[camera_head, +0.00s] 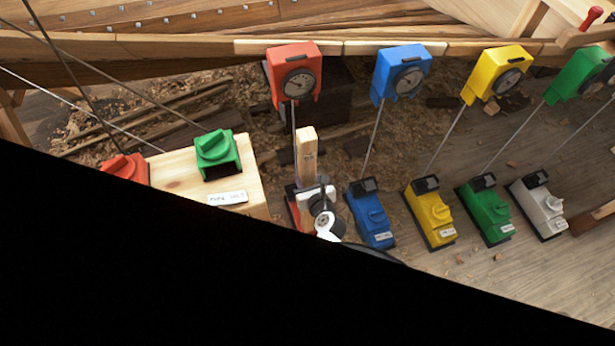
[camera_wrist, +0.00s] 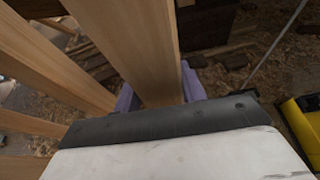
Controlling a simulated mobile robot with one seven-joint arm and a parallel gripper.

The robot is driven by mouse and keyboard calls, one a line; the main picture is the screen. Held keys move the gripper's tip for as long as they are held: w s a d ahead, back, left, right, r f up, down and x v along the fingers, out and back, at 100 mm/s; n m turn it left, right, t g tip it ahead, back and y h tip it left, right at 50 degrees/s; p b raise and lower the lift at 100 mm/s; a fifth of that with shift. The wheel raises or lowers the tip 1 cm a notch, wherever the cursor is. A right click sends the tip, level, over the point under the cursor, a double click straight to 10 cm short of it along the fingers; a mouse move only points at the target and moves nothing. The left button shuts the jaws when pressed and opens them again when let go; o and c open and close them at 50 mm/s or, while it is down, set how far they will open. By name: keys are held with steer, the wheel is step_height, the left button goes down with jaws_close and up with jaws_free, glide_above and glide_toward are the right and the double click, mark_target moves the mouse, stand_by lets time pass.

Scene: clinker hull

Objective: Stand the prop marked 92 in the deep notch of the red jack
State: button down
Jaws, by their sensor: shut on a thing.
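My gripper (camera_head: 312,190) is shut on an upright wooden prop (camera_head: 306,150), which rises above it in the head view. A small dark mark shows on the prop, too small to read as a number. The wrist view shows the prop (camera_wrist: 135,45) between the purple fingers (camera_wrist: 160,95). The red jack (camera_head: 294,212) stands at the same place in the head view, mostly hidden behind my gripper. Its notches are hidden. The prop's lower end is also hidden, so I cannot tell whether it touches the jack or stands in a notch.
Blue (camera_head: 371,215), yellow (camera_head: 431,215), green (camera_head: 485,212) and white (camera_head: 538,208) jacks stand to the right. A red gauge (camera_head: 293,75) hangs above, its thin rod reaching down behind the prop.

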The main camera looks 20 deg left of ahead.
steer(key=r+b+x, duration=0.2)
steer(key=b+x, duration=0.9)
steer(key=x, duration=1.1)
steer(key=shift+w+a, duration=0.3)
steer(key=shift+w, duration=0.25)
stand_by(1.8)
steer(key=shift+f, duration=0.4)
stand_by(0.7)
steer(key=shift+w+a, duration=0.1)
stand_by(0.7)
steer(key=c, duration=0.8)
jaws_free()
steer(key=shift+o, duration=0.3)
steer(key=shift+f, duration=0.2)
steer(key=p+v, duration=0.2)
steer(key=v, duration=1.2)
